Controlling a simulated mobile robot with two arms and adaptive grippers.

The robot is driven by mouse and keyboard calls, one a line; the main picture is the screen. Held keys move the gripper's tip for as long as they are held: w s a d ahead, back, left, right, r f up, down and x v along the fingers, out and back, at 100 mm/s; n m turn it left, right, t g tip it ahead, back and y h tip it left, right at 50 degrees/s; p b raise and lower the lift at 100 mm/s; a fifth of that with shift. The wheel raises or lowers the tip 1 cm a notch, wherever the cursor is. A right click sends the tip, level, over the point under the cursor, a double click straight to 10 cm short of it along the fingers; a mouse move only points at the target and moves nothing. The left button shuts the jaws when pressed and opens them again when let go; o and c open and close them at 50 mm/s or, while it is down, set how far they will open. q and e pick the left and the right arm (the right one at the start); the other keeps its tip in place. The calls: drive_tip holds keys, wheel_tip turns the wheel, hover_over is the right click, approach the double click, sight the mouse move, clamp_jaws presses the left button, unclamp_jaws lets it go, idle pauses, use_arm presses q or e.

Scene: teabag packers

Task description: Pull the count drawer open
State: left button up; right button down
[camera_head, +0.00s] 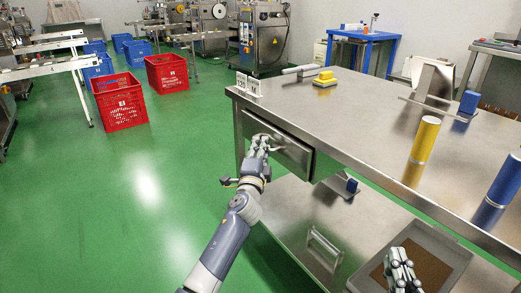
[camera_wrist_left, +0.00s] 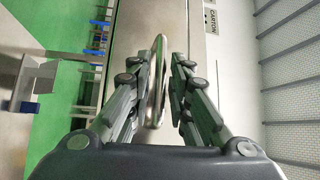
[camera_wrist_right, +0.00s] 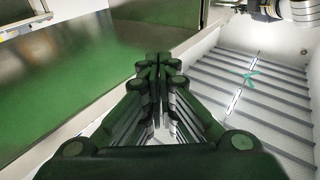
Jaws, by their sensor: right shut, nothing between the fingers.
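The count drawer (camera_head: 278,150) is a grey metal drawer under the near edge of the steel table, by its left corner. Its front stands slightly out from below the table top. My left gripper (camera_head: 262,142) is at the drawer front. In the left wrist view, the drawer's curved metal handle (camera_wrist_left: 160,45) passes between the fingers of my left gripper (camera_wrist_left: 163,62), which are close around it. My right gripper (camera_head: 401,272) is shut and empty above a grey bin on the lower shelf side; it also shows in the right wrist view (camera_wrist_right: 158,62).
The steel table (camera_head: 330,115) holds a yellow block (camera_head: 325,79), small white signs (camera_head: 248,84), a yellow cylinder (camera_head: 421,150) and a blue cylinder (camera_head: 497,192). The grey bin (camera_head: 447,250) is below on the right. Red crates (camera_head: 120,102) stand far left. Green floor left of the table is clear.

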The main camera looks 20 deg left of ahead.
use_arm(q)
drive_tip(key=shift+w, duration=0.1)
clamp_jaws()
